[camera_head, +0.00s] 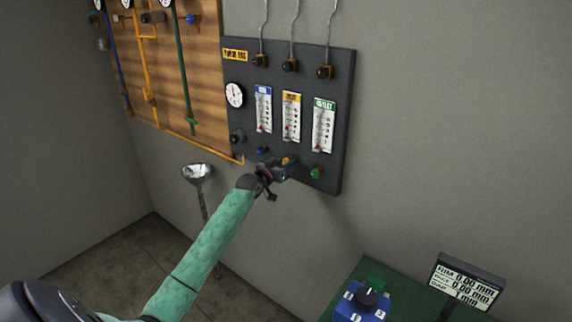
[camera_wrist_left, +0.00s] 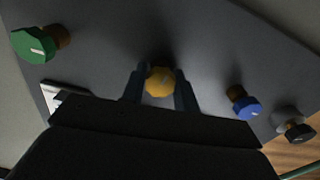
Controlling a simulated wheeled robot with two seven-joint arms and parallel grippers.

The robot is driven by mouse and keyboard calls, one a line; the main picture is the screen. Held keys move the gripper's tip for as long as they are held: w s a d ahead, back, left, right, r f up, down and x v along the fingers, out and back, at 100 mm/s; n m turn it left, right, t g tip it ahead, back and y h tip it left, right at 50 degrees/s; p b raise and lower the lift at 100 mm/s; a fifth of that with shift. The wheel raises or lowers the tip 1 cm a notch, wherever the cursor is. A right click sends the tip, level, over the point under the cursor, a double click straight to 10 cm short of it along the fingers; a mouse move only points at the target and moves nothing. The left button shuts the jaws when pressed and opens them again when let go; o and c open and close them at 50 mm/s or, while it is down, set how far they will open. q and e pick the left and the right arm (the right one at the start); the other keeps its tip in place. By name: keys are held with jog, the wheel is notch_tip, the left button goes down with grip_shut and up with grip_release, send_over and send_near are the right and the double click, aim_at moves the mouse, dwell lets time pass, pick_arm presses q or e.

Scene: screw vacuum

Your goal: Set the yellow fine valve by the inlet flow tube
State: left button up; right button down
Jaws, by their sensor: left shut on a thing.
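The yellow fine valve (camera_head: 287,160) is a small knob low on the dark panel, below the middle flow tube. In the left wrist view the yellow knob (camera_wrist_left: 160,82) sits between the two fingers of my left gripper (camera_wrist_left: 160,92). My left gripper (camera_head: 283,166) is shut on it and partly hides it in the head view. The inlet flow tube is probably one of the blue-topped tube (camera_head: 263,109) and the yellow-topped tube (camera_head: 291,117); their labels are too small to read. My right gripper is not in view.
A blue knob (camera_head: 262,151) and a green knob (camera_head: 316,173) flank the yellow one closely. A round gauge (camera_head: 235,95) is at the panel's left. A wooden board with pipes (camera_head: 158,70) adjoins it. A green table (camera_head: 340,297) with a blue device (camera_head: 362,304) stands lower right.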

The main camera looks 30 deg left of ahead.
pick_arm(q)
jog(key=n, duration=0.3)
jog(key=shift+n, duration=2.2)
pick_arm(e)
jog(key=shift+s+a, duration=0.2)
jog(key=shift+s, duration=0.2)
pick_arm(q)
jog(key=shift+a, duration=0.1)
